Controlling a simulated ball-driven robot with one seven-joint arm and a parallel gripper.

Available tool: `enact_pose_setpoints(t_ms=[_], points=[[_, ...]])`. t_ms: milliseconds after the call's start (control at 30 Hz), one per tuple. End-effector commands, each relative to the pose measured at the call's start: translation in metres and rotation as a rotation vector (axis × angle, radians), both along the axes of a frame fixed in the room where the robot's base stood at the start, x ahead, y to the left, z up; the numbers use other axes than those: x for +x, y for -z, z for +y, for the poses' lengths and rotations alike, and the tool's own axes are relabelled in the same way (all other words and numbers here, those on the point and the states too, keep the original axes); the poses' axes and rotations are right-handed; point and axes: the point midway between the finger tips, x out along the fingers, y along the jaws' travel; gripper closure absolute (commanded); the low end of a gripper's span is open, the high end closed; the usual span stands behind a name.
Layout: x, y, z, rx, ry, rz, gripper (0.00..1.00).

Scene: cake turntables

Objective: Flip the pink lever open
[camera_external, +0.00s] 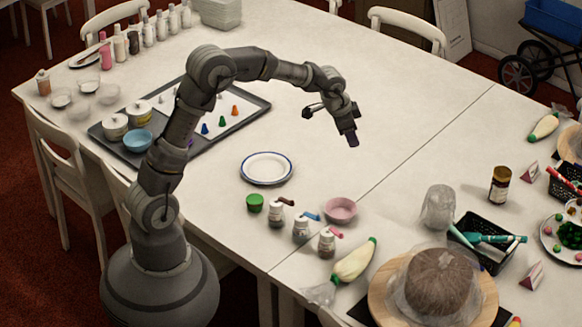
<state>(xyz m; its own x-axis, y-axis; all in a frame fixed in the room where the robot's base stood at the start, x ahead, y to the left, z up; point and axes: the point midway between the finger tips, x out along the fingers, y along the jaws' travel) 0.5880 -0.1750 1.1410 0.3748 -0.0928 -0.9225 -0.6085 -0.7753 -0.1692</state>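Three small white jars with dark labels stand in a row near the table's front edge. The right one (327,243) carries a pink lever (336,233) at its top, sticking out to the right. The middle jar (301,231) has a blue lever (311,216). The left jar (276,213) has a dark brown lever (287,202). My gripper (352,141) hangs in the air above and beyond the jars, apart from them, pointing down. Its fingers are too small and dark to tell open from shut.
A pink bowl (340,210) stands close behind the pink-lever jar, and a green-capped piping bag (354,260) lies to its right. A green tub (255,203) and blue-rimmed plate (267,167) are left. A wrapped cake (440,282) sits front right. The table's middle is clear.

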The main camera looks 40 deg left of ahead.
Motion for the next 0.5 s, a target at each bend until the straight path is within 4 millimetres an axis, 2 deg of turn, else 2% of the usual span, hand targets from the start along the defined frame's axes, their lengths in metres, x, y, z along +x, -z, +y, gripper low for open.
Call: enact_pose_setpoints(t_ms=[33, 100, 200, 333, 500], points=[[-0.012, 0.047, -0.016, 0.04, 0.068, 0.095, 0.63], [-0.034, 0.102, -0.032, 0.085, 0.155, 0.203, 0.63], [-0.06, 0.154, -0.045, 0.13, 0.243, 0.308, 0.63], [-0.078, 0.185, -0.051, 0.152, 0.294, 0.368, 0.63], [-0.08, 0.213, -0.051, 0.154, 0.299, 0.375, 0.63]])
